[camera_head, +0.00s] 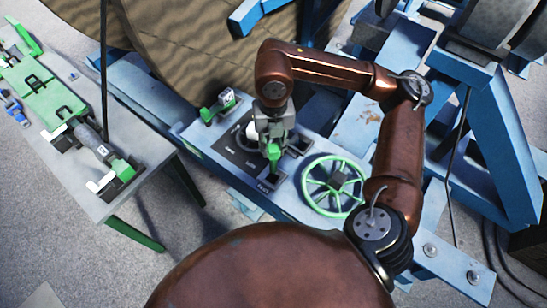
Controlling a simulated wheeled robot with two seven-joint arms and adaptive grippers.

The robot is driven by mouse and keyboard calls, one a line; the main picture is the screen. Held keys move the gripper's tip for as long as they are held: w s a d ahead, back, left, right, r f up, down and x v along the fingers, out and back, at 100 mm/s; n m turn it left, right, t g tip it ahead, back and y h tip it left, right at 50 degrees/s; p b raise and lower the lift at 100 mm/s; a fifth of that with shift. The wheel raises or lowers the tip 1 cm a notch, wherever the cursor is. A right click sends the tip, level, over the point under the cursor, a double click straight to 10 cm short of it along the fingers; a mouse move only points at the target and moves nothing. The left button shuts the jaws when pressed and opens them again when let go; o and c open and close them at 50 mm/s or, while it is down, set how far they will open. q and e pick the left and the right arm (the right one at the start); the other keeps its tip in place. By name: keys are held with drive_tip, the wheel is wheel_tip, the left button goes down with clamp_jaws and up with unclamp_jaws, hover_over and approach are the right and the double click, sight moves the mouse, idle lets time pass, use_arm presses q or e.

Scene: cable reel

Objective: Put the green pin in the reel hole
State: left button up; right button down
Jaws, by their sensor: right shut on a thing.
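My right gripper (273,143) points down over a dark control panel (237,160) on the blue frame. It is shut on a green upright part (273,156) at the panel; I cannot tell whether this is a lever or the pin. Another green piece (209,114) with a small labelled block sits at the panel's upper left, and it may be the green pin. The large wooden reel (180,45) stands behind, at the top. Its hole does not show clearly. My left gripper is not in view.
A green handwheel (335,185) is just right of the panel. A grey table (80,185) at left holds green fixtures (52,105) and a grey tool with green parts (97,146). Blue beams (480,130) stand at right. Open floor (150,265) lies in front.

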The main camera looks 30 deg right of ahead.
wheel_tip(320, 180, up, 4)
drive_tip(key=shift+f, duration=0.1)
drive_tip(key=shift+r, duration=0.65)
wheel_tip(320, 180, up, 11)
drive_tip(key=p, duration=0.7)
drive_tip(key=shift+f, duration=0.25)
idle(0.5)
